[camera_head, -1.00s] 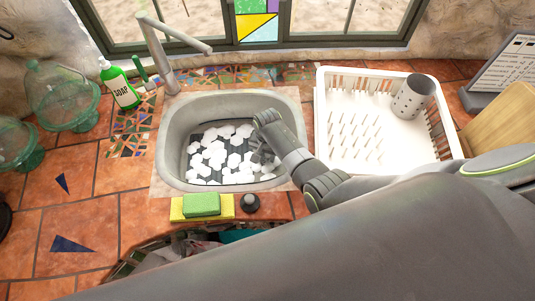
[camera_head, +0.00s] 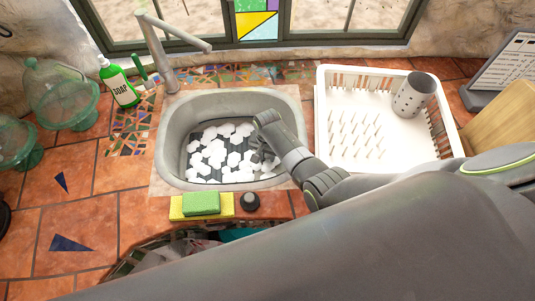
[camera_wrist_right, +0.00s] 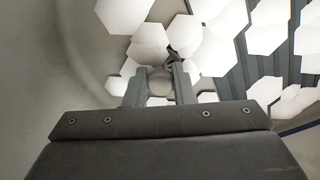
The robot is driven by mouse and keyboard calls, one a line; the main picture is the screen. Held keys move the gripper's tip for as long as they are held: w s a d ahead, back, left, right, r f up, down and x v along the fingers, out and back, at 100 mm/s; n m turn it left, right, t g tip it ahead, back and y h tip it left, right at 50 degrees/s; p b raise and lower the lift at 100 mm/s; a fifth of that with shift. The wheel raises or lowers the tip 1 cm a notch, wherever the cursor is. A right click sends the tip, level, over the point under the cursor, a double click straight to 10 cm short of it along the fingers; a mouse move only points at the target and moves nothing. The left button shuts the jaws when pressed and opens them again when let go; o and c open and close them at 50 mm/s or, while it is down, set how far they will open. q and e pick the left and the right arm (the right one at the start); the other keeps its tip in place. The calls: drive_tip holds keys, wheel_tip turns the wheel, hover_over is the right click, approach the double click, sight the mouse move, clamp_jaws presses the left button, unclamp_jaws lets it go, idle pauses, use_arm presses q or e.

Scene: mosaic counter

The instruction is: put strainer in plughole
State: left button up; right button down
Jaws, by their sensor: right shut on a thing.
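My right gripper (camera_head: 262,161) is down inside the sink (camera_head: 172,150), at the right side of the basin. In the right wrist view its two fingers (camera_wrist_right: 160,82) are closed on a small rounded grey piece, which looks like the strainer (camera_wrist_right: 160,80). Most of the strainer is hidden by the gripper, so its tilt and whether it touches the basin floor cannot be told. I cannot make out the plughole in either view. My left gripper does not show.
White hexagons (camera_head: 214,150) cover much of the dark basin floor. The tap (camera_head: 165,65) stands behind the sink. A green sponge (camera_head: 201,203) and a dark knob-like thing (camera_head: 250,201) sit at the front edge. A white dish rack (camera_head: 350,160) stands right.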

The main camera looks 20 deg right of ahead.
drive_tip(key=c, duration=0.7)
unclamp_jaws()
drive_tip(key=shift+o, duration=0.2)
drive_tip(key=shift+r, duration=0.1)
wheel_tip(320, 180, up, 6)
drive_tip(key=p, duration=0.6)
drive_tip(key=shift+r+p, duration=0.15)
drive_tip(key=shift+p, duration=0.15)
drive_tip(key=shift+r, duration=2.8)
